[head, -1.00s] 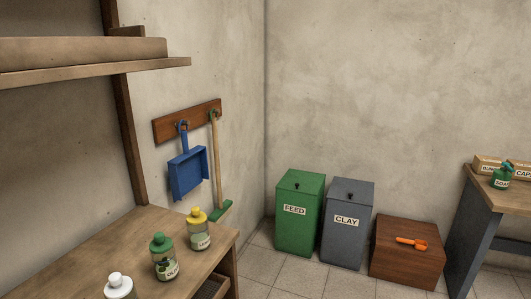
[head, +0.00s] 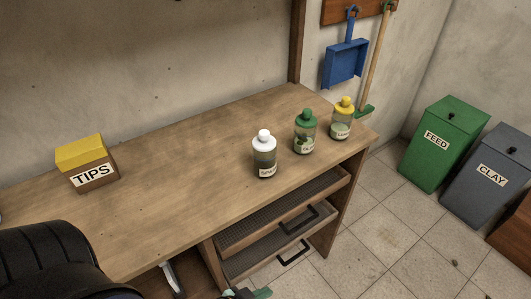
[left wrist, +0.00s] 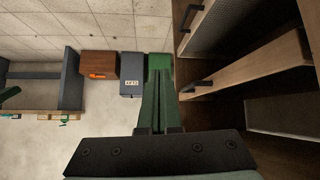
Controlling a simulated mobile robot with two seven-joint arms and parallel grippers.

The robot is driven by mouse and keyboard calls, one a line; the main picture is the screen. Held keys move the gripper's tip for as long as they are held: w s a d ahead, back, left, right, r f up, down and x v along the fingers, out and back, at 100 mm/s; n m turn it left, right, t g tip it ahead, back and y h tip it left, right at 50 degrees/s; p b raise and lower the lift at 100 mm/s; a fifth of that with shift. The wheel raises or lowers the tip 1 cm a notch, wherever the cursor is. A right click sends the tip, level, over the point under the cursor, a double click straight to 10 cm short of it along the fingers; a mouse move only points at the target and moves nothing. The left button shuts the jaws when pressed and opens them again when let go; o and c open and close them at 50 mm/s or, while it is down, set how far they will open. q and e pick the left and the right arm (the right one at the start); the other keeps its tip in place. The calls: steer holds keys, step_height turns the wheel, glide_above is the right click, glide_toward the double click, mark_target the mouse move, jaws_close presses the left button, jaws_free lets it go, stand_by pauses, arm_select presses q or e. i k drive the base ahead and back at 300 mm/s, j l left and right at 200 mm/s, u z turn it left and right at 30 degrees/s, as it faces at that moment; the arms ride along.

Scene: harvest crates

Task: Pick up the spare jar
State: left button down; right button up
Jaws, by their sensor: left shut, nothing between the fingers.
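Three jars stand upright on the wooden bench (head: 190,200): a white-capped one (head: 264,155), a green-capped one (head: 305,132) and a yellow-capped one (head: 341,118). Their labels are too small to read surely, so I cannot tell which is the spare jar. My left gripper (head: 262,293) just shows at the bottom edge of the head view, low in front of the bench drawers and apart from the jars. In the left wrist view its green fingers (left wrist: 158,98) are shut with nothing between them. No jar shows in that view. My right gripper is not in view.
A yellow-topped TIPS box (head: 88,165) stands at the bench's left. Below the top are mesh-fronted drawers (head: 270,220) with black handles. A green FEED bin (head: 440,150) and a grey CLAY bin (head: 490,180) stand right. Bench top between box and jars is clear.

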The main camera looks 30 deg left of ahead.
mark_target(264, 164)
steer(key=i+l+u, duration=0.1)
steer(key=u, duration=0.85)
steer(key=i+l+u, duration=0.1)
steer(key=l+u, duration=0.55)
steer(key=l, duration=0.2)
